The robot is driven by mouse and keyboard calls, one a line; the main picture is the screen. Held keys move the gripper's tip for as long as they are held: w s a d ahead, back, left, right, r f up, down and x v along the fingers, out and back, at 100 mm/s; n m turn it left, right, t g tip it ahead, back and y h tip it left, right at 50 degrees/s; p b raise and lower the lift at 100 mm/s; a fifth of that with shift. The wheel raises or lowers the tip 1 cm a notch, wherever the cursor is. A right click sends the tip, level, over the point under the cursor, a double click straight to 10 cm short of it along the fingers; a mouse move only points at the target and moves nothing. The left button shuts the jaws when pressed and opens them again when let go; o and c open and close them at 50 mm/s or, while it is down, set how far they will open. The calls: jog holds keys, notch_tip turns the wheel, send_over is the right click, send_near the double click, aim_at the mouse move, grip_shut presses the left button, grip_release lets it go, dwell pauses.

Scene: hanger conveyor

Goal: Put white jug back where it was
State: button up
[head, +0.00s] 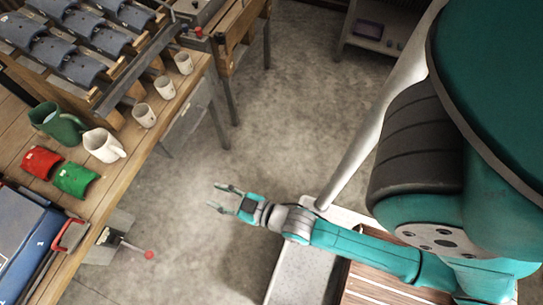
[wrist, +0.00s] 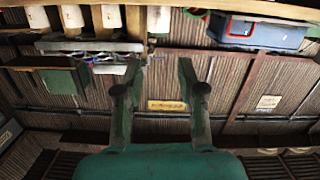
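The white jug (head: 103,145) stands upright on the wooden bench (head: 128,165) at the left of the head view, its handle towards the right. A larger green jug (head: 57,122) stands just behind it to the left. My gripper (head: 219,197) is off the bench, to the right of the jug and apart from it, over the floor. Its two fingers are spread with nothing between them. The wrist view also shows my gripper (wrist: 158,75) open and empty. Pale vessels are cut off at the top of that view, and I cannot tell which is the white jug.
Several small white mugs (head: 144,115) stand along the bench edge. A red curved piece (head: 41,162) and a green curved piece (head: 76,179) lie in front of the jugs. A rack of grey curved pieces (head: 84,69) stands behind. A blue box (head: 25,235) is at lower left.

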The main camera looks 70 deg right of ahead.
jog(key=s+r, duration=0.4)
jog(key=s, duration=0.5)
jog(key=s+r+g, duration=0.1)
jog(key=s+r, duration=0.3)
jog(key=s, duration=0.5)
jog(key=shift+s+a+r+m+g, duration=0.2)
jog(key=shift+s+a+m+g, duration=0.1)
jog(key=shift+m, duration=0.1)
